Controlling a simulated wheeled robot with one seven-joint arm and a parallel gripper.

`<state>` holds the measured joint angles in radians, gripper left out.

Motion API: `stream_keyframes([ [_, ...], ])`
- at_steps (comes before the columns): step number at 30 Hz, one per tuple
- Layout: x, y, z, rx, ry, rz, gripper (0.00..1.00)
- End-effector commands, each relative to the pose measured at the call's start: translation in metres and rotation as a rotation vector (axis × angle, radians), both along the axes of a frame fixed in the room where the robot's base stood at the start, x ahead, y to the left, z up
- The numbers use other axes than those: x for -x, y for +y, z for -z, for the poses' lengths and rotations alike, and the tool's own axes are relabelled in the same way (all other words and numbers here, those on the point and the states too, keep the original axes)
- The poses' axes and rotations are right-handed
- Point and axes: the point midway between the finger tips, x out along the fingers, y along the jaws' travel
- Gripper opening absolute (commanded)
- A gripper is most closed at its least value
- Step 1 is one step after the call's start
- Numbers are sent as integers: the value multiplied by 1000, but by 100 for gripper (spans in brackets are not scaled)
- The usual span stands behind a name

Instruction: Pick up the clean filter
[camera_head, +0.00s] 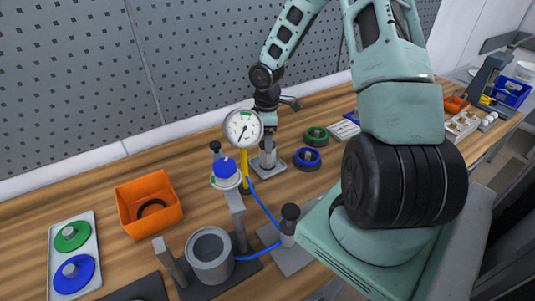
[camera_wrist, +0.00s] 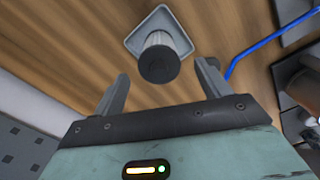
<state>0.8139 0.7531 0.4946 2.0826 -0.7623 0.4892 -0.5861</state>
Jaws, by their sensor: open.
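A grey cylindrical filter (camera_head: 268,157) stands upright on a small square light-grey tray (camera_head: 279,166) on the table. In the wrist view the filter (camera_wrist: 159,58) shows its dark round top, with the tray (camera_wrist: 136,40) around its base. I take it for the clean filter. My gripper (camera_head: 267,122) is just above it in the head view, pointing down. In the wrist view my gripper (camera_wrist: 163,80) is open, its two fingers apart with the dark top just ahead of and between their tips. Whether the fingers touch it I cannot tell.
A pressure gauge (camera_head: 242,128) and a blue-capped fitting (camera_head: 226,168) stand close to the left. A blue hose (camera_head: 263,205) runs in front to the grey drum (camera_head: 209,256). An orange bin (camera_head: 149,204) stands left.

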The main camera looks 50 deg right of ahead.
Motion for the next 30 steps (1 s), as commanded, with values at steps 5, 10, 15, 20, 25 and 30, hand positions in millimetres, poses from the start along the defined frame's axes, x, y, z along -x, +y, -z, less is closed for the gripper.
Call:
stream_keyframes([
  [5, 2, -1, 23, -3, 5, -2, 76],
  [10, 1, -1, 43, -1, 3, -1, 76],
  [15, 1, -2, 46, 0, 1, -1, 76],
  [20, 1, -2, 46, 0, 1, -1, 59],
  [25, 1, -2, 46, 0, 1, -1, 24],
  [30, 1, -2, 46, 1, 1, -1, 24],
])
